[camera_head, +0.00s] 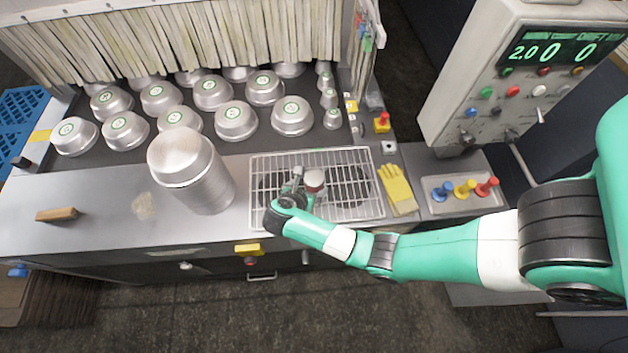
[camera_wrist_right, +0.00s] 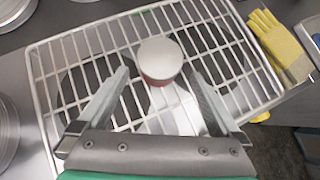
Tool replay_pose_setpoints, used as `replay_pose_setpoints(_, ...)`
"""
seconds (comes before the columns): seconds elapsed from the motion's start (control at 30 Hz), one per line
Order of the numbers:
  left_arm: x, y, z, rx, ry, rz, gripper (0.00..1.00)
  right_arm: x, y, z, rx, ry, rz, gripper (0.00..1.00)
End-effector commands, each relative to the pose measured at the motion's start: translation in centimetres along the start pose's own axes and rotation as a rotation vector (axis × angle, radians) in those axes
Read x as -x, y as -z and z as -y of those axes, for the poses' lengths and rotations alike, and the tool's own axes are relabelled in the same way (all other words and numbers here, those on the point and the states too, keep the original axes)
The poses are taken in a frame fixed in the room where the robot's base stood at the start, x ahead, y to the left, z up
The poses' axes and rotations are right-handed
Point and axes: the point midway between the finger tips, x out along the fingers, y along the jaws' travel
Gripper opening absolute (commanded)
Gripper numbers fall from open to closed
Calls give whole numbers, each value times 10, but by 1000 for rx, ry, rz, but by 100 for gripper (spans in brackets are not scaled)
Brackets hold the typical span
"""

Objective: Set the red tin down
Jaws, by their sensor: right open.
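The red tin (camera_head: 315,181) has a pale round lid and a red side. It stands upright on the wire rack (camera_head: 258,158). It also shows in the right wrist view (camera_wrist_right: 160,62), with the wire rack (camera_wrist_right: 42,92) under and around it. My right gripper (camera_head: 298,180) is over the rack beside the tin. In the right wrist view my right gripper (camera_wrist_right: 158,82) is open, its fingers spread on either side of the tin with gaps between. My left gripper is not in view.
A tall stack of silver pans (camera_head: 207,187) stands left of the rack. Several silver pans (camera_head: 236,121) sit on the dark surface behind. Yellow gloves (camera_head: 397,188) lie right of the rack, near a tray of coloured pegs (camera_head: 461,206). The counter at left is mostly clear.

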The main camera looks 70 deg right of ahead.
Motion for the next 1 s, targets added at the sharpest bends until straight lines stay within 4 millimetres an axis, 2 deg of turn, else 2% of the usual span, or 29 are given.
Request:
replay_pose_setpoints(0.07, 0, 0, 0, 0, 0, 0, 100, -6, -1, 0, -1, 2, 0, 100)
replay_pose_setpoints(0.33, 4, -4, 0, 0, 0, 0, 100, -48, -4, 0, 0, 2, 0, 100)
replay_pose_setpoints(0.6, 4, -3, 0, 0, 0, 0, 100, -51, -5, 0, 0, -1, 0, 98)
replay_pose_setpoints(1.0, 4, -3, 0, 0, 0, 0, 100, -51, -5, 0, 0, -1, 0, 26)
